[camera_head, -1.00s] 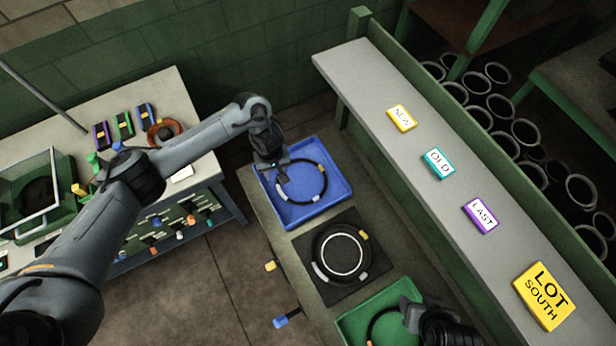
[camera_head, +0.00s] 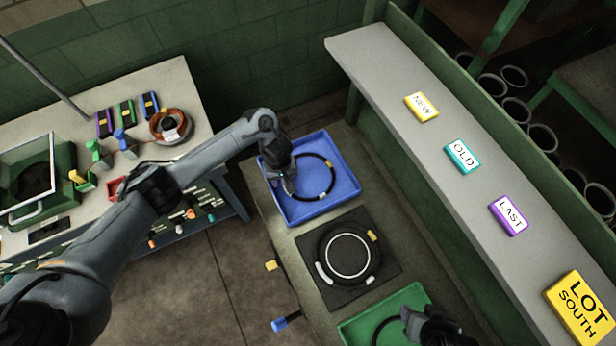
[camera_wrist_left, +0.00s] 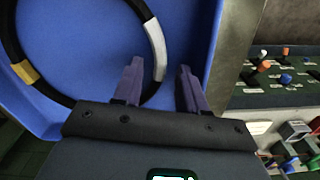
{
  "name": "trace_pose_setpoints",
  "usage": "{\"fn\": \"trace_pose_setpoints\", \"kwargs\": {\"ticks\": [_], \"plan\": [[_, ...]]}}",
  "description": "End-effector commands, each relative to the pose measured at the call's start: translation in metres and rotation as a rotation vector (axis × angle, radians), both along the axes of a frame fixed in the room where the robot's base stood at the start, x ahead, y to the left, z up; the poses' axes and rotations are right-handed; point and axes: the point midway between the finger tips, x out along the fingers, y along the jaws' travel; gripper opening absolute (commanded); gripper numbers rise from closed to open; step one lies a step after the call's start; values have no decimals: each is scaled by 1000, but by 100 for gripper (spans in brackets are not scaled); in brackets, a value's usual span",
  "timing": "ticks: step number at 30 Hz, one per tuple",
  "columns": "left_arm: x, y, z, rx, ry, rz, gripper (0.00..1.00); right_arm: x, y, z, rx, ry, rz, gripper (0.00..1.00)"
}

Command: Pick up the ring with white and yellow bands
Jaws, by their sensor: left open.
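A black ring (camera_head: 333,181) with a white band and a yellow band lies in the blue tray (camera_head: 347,163). In the left wrist view the ring (camera_wrist_left: 92,102) shows its white band near the fingertips and its yellow band at the left. My left gripper (camera_head: 283,192) is open at the tray's left side, over the ring's left edge. In the left wrist view its two fingers (camera_wrist_left: 158,72) stand on either side of the white-banded stretch; contact cannot be told. My right gripper (camera_head: 425,330) is partly cut off at the bottom, above the green tray; its fingers are unclear.
A thick black ring (camera_head: 372,261) with white and yellow patches sits on a dark mat (camera_head: 388,268). The green tray (camera_head: 355,328) holds another dark ring. A grey shelf (camera_head: 392,70) with labels runs along the right. A cluttered workbench (camera_head: 172,82) stands at the left.

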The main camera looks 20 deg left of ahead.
Motion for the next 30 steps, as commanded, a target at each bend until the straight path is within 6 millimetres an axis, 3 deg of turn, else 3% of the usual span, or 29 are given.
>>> {"fn": "trace_pose_setpoints", "kwargs": {"ticks": [6,14,30], "plan": [[0,0,0,0,0,0,40,0,0,1,0,-2,0,55],[0,0,0,0,0,0,0,1,1,1,5,-2,-4,55],[1,0,5,0,-3,-1,0,1,2,4,11,-2,-7,55]]}}
